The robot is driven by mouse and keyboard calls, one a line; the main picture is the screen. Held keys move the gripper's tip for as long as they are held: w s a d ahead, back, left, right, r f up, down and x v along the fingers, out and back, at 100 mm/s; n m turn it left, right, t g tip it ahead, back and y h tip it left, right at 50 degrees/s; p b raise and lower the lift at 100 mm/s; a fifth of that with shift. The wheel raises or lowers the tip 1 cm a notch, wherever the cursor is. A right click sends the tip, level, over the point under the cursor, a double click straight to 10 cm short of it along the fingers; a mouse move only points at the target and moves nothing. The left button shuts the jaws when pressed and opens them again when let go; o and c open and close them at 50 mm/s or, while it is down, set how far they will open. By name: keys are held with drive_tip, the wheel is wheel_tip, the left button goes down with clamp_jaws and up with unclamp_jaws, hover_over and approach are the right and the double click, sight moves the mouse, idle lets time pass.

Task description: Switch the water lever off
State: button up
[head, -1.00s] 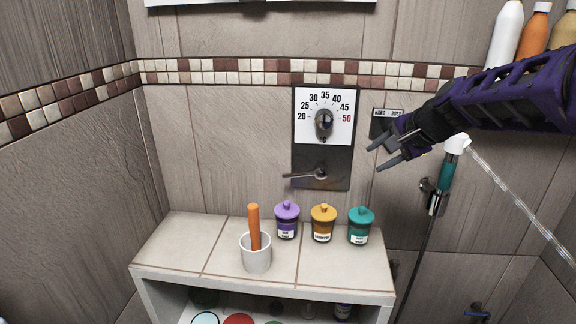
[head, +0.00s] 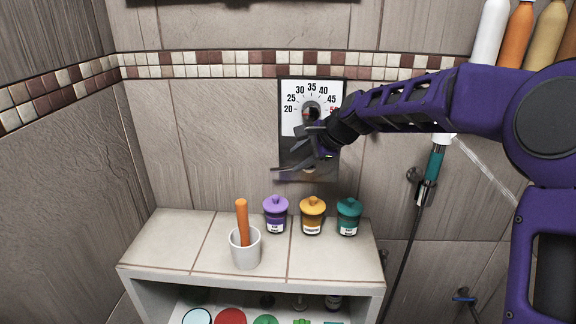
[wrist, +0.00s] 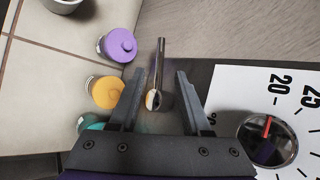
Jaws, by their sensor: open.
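The water lever (head: 279,169) is a thin metal handle on the dark lower part of the wall panel, pointing left and roughly level. It also shows in the wrist view (wrist: 160,60), lying between my two fingers in the picture. My gripper (head: 298,146) is open and empty in front of the panel, hiding the lever's pivot in the head view. In the wrist view my fingers (wrist: 159,78) stand on either side of the lever with gaps; I cannot tell how far along it they reach. Water sprays from the shower head (head: 445,139) to the right, partly behind my arm.
The temperature dial (head: 311,108) sits just above my gripper. Below, a tiled shelf (head: 180,238) holds a purple jar (head: 276,215), an orange jar (head: 312,216), a teal jar (head: 348,218) and a white cup (head: 246,250) with an orange stick. Bottles (head: 492,30) stand at upper right.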

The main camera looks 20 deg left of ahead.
sight(285, 168)
drive_tip(key=x, duration=0.6)
clamp_jaws()
idle(1.3)
